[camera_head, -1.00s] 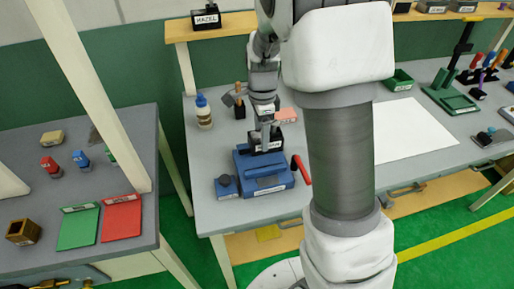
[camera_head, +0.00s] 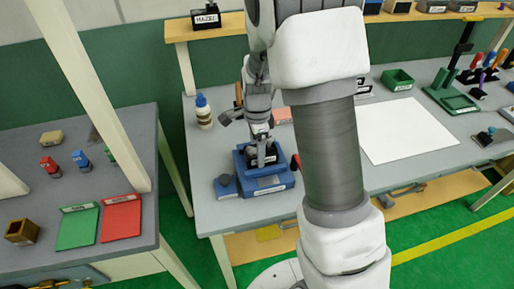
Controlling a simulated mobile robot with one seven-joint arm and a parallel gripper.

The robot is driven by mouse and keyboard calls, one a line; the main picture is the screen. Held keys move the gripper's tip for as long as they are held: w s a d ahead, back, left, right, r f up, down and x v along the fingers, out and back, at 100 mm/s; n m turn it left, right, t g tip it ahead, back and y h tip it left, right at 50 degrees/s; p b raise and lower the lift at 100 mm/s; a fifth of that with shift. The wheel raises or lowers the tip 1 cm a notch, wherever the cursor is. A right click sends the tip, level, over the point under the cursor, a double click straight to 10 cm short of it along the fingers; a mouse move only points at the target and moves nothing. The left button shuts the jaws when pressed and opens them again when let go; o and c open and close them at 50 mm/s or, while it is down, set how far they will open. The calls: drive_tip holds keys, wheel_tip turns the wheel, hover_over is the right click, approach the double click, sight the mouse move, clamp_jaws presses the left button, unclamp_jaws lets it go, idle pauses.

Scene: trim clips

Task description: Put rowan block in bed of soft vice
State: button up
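The soft vice (camera_head: 268,184) is a blue block-shaped tool with a pale label on its front, standing near the left front of the grey workbench. A small dark block with a white label (camera_head: 270,159), apparently the rowan block, is at the top of the vice, in or just over its bed. I cannot read its label. My gripper (camera_head: 261,156) points down at the vice with its fingers around the dark block and seems shut on it. The fingers hide part of the block, so I cannot tell whether it touches the bed.
A bottle (camera_head: 203,111) stands behind. A white sheet (camera_head: 408,130) and a green bin (camera_head: 398,79) lie to the right. A side table (camera_head: 30,192) is at left.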

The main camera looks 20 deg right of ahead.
drive_tip(key=shift+o, duration=0.6)
wheel_tip(320, 180, up, 12)
drive_tip(key=p, duration=0.1)
drive_tip(key=s+r+n+t, duration=0.2)
drive_tip(key=s+r+n, duration=0.4)
drive_tip(key=s+n, duration=0.3)
drive_tip(key=s+r+n+t, duration=0.3)
drive_tip(key=s+r+n, duration=0.2)
drive_tip(key=s+n, duration=0.4)
drive_tip(key=shift+s+r+t, duration=0.3)
drive_tip(key=shift+s+r, duration=0.1)
drive_tip(key=shift+s, duration=0.85)
